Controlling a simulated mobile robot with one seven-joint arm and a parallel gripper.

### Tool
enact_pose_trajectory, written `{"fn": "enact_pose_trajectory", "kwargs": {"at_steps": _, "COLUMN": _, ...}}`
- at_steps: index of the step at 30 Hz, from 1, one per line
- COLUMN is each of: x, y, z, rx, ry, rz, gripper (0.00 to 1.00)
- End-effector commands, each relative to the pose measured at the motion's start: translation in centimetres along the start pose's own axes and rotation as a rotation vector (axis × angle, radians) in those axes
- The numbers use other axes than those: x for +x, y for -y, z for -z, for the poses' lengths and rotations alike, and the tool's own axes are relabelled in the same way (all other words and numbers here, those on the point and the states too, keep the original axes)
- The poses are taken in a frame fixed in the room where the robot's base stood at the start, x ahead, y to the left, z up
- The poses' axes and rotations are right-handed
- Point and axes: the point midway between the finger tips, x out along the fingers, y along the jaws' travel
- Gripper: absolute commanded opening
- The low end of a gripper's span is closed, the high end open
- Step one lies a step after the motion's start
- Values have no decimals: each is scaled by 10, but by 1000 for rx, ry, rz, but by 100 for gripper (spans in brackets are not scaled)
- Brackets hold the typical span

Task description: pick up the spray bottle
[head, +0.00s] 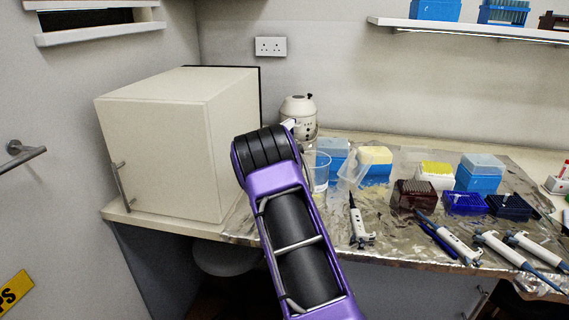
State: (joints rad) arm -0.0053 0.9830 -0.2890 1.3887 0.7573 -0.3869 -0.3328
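I cannot make out a spray bottle for certain. A small white piece (289,123) shows just above my arm's end, against the rounded cream device (300,108); I cannot tell what it belongs to. My purple and black arm reaches up over the foil-covered bench from the bottom of the head view. Its end hides the bench behind it, and my gripper's fingers are not visible. Just right of the arm stands a clear beaker (320,176), with a tilted clear vessel (350,174) beside it.
A cream cabinet (165,135) stands to the left. Blue tip boxes (479,172), a yellow-topped box (375,158), dark racks (414,193) and several pipettes (450,240) crowd the foil (400,245) at right. A shelf (460,30) hangs above.

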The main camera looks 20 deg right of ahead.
Motion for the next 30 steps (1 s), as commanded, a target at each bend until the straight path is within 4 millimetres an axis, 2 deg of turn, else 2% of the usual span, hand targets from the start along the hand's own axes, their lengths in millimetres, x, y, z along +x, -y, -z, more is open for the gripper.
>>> {"fn": "enact_pose_trajectory", "kwargs": {"at_steps": 3, "x": 8, "y": -1, "z": 0, "rx": 2, "ry": 0, "rz": -1, "gripper": 100}}
{"fn": "enact_pose_trajectory", "kwargs": {"at_steps": 11, "x": 9, "y": -1, "z": 0, "rx": 1, "ry": 0, "rz": -1, "gripper": 100}}
{"fn": "enact_pose_trajectory", "kwargs": {"at_steps": 27, "x": 9, "y": 0, "z": 0, "rx": 1, "ry": 0, "rz": 0, "gripper": 3}}
{"fn": "enact_pose_trajectory", "kwargs": {"at_steps": 30, "x": 9, "y": 0, "z": 0, "rx": 1, "ry": 0, "rz": 0, "gripper": 0}}
